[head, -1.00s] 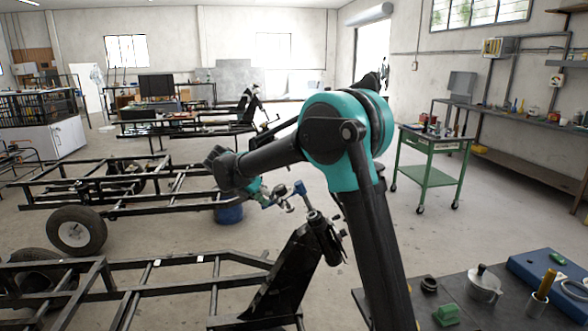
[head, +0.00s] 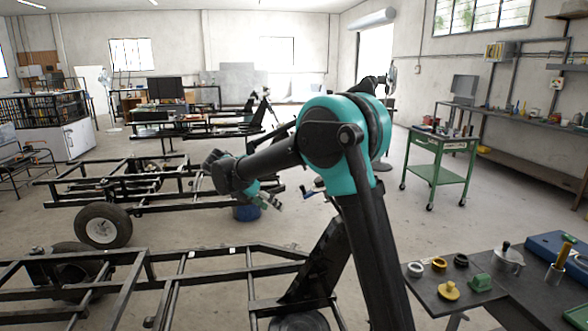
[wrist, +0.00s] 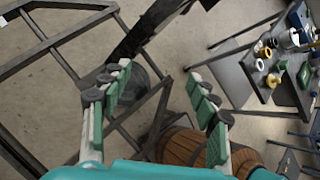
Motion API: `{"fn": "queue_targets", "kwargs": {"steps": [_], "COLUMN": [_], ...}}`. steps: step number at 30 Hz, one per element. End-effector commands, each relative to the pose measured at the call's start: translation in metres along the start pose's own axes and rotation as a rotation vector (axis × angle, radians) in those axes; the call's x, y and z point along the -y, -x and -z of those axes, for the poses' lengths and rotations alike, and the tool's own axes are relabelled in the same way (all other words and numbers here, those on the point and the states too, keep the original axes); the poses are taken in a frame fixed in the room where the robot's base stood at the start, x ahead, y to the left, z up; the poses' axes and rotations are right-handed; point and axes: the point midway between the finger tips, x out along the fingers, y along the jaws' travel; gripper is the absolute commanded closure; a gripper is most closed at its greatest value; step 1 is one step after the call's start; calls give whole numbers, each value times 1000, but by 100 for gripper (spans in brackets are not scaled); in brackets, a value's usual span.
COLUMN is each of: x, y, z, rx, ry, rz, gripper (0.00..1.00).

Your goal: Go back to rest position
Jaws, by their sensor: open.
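My gripper (head: 268,199) hangs at the end of my bent teal and black arm, above the floor and behind the near frame in the head view. It is small there and partly hidden by my wrist. In the wrist view my gripper (wrist: 160,88) has its two green-padded fingers spread wide, with nothing between them. Below the fingers lie the bare floor, black frame bars and a dark round object (wrist: 140,88). A small blue part (head: 308,192) shows beside my arm in the head view; I cannot tell what it belongs to.
A black vehicle frame (head: 172,283) fills the lower left. A dark table (head: 432,299) at lower right carries rings, a green block and a pot. A brown wooden barrel (wrist: 188,150) stands below the fingers in the wrist view. A green cart (head: 436,172) stands on open floor at right.

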Motion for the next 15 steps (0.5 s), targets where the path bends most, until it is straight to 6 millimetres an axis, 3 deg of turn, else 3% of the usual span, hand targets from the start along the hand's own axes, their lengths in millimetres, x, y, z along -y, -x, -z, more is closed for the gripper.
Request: {"fn": "queue_targets", "kwargs": {"steps": [11, 15], "x": [40, 65], "y": [-28, -44], "z": [0, 2], "rx": [-69, -111], "ry": [-214, -351], "rz": [-13, -17], "gripper": [40, 40]}}
